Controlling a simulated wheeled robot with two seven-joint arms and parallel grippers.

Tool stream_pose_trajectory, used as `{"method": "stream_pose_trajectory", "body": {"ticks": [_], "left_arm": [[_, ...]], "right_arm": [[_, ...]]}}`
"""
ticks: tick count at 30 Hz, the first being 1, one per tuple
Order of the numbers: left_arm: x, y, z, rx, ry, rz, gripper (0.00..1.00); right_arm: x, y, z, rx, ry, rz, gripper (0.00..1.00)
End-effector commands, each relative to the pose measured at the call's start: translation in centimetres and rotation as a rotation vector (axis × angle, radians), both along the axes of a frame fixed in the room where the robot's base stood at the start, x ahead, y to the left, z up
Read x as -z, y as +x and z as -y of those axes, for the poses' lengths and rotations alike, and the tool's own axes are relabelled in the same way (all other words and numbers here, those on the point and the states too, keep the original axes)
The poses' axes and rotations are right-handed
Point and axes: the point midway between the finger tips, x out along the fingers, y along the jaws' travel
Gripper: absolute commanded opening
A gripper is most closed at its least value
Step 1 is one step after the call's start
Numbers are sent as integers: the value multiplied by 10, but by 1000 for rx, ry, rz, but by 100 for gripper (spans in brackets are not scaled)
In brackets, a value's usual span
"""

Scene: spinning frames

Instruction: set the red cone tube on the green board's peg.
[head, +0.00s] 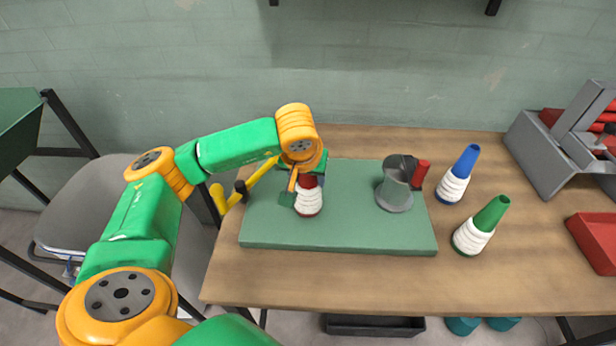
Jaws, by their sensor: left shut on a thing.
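The red cone tube (309,200) has a red upper part and a white wound lower part. It stands roughly upright at the left part of the green board (340,238). My left gripper (297,187) is shut on its red upper part from above, partly hiding it. Whether the tube touches the board, and whether a peg is inside it, I cannot tell; no bare peg shows there. My right gripper is not in view.
A grey cylinder with a red block (397,185) stands on the board's right part. A blue cone tube (458,176) and a green cone tube (480,226) stand tilted-looking on the wooden table (350,285). A red tray (595,240) and grey rack (545,140) are at right.

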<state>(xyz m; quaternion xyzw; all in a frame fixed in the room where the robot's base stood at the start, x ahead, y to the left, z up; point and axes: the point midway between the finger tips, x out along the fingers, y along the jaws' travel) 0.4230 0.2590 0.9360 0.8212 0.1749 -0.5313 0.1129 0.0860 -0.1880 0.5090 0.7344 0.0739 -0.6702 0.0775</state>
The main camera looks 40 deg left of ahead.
Motion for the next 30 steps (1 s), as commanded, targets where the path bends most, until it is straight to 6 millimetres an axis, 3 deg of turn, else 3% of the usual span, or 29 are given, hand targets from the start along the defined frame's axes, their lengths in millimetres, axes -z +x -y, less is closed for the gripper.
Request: {"method": "stream_pose_trajectory", "body": {"ticks": [3,4,7,17,25,30], "left_arm": [[0,0,0,0,0,0,2],[0,0,0,0,0,0,64],[0,0,0,0,0,0,91],[-4,-1,1,1,-1,2,91],[-53,-21,10,1,-1,5,91],[-65,-27,12,1,0,0,91]], "right_arm": [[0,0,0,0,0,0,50],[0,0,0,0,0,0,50],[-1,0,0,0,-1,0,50],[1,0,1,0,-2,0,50],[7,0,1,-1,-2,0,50],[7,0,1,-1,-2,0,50]]}}
